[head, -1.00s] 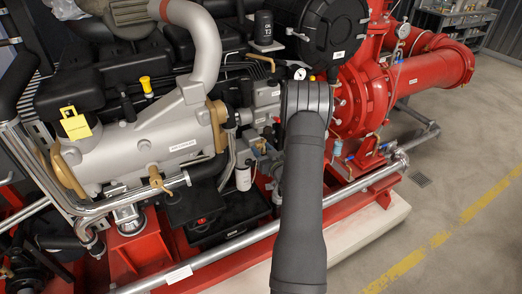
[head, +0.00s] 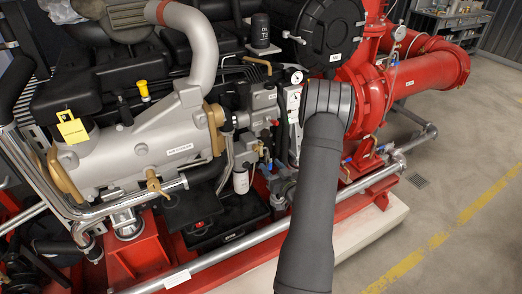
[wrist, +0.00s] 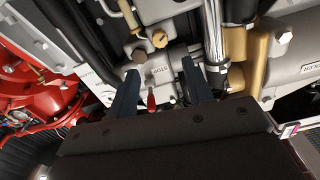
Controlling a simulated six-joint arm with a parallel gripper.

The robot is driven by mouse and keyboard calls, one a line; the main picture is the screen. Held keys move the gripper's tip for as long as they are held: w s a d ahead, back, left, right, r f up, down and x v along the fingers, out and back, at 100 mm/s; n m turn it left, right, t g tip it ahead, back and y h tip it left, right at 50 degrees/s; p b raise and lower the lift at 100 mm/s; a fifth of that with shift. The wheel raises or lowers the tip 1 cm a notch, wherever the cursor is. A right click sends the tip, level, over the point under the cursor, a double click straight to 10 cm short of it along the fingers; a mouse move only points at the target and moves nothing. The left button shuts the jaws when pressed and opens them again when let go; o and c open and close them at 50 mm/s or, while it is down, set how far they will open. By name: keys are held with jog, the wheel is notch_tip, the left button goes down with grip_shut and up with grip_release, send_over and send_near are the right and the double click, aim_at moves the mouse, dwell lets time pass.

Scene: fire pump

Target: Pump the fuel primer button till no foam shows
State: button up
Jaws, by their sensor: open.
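My gripper (wrist: 160,68) is open in the wrist view. Its two dark fingers stand apart, pointing at the grey engine block, with nothing held between them. I cannot make out the fuel primer button or any foam for certain. In the head view a white filter canister (head: 241,181) hangs below the grey fuel-side block (head: 264,100). My arm's dark links stand right of these parts and hide the gripper there.
A silver pipe (head: 225,247) crosses low in front. A brass-coloured fitting (wrist: 160,39) lies beyond the fingers. Open floor (head: 455,170) is at the right.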

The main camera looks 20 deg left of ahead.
grip_shut()
dwell(1.8)
